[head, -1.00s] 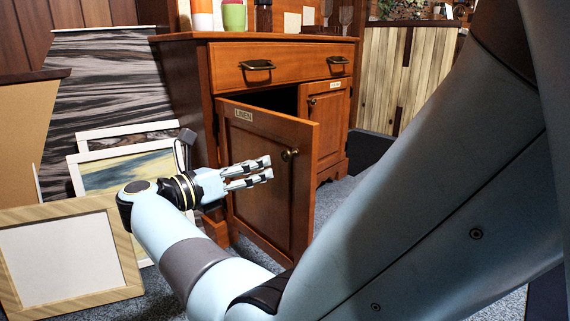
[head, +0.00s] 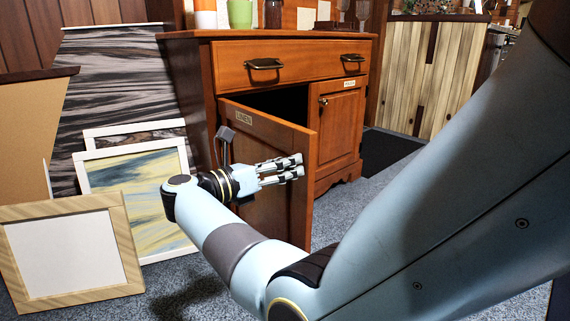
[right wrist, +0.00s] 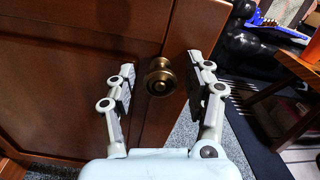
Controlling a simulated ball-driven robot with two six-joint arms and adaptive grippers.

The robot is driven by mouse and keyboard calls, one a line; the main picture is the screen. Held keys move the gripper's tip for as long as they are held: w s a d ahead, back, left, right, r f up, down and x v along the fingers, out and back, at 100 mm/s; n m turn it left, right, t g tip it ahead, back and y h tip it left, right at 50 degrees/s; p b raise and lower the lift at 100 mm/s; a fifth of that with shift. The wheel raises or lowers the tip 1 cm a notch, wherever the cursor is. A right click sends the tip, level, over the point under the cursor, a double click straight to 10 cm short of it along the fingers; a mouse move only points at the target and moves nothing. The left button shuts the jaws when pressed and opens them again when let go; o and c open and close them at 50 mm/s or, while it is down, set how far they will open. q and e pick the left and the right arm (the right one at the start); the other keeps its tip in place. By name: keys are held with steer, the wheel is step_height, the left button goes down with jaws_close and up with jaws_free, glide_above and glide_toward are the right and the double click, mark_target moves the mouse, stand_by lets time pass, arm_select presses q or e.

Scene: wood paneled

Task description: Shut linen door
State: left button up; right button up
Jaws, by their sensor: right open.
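The linen door (head: 268,198) is a brown wood panel with a small "LINEN" label, standing ajar on the left of the wooden cabinet (head: 193,90). A dark gap shows above and behind it. My right gripper (head: 300,167) is in front of the door near its free edge. In the right wrist view the open fingers (right wrist: 158,75) are on either side of the round brass knob (right wrist: 160,77), apart from it; the door (right wrist: 80,85) fills the left. In the head view the knob is hidden behind the gripper. My left gripper is not in view.
A second, closed door (head: 339,128) is right of the linen door, below a drawer (head: 290,65). A wood-framed picture (head: 70,250) and a white-framed painting (head: 135,200) lean at the left. Carpet (head: 190,295) is clear in front.

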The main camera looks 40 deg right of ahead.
jaws_close()
stand_by(0.4)
steer(key=shift+d, duration=0.15)
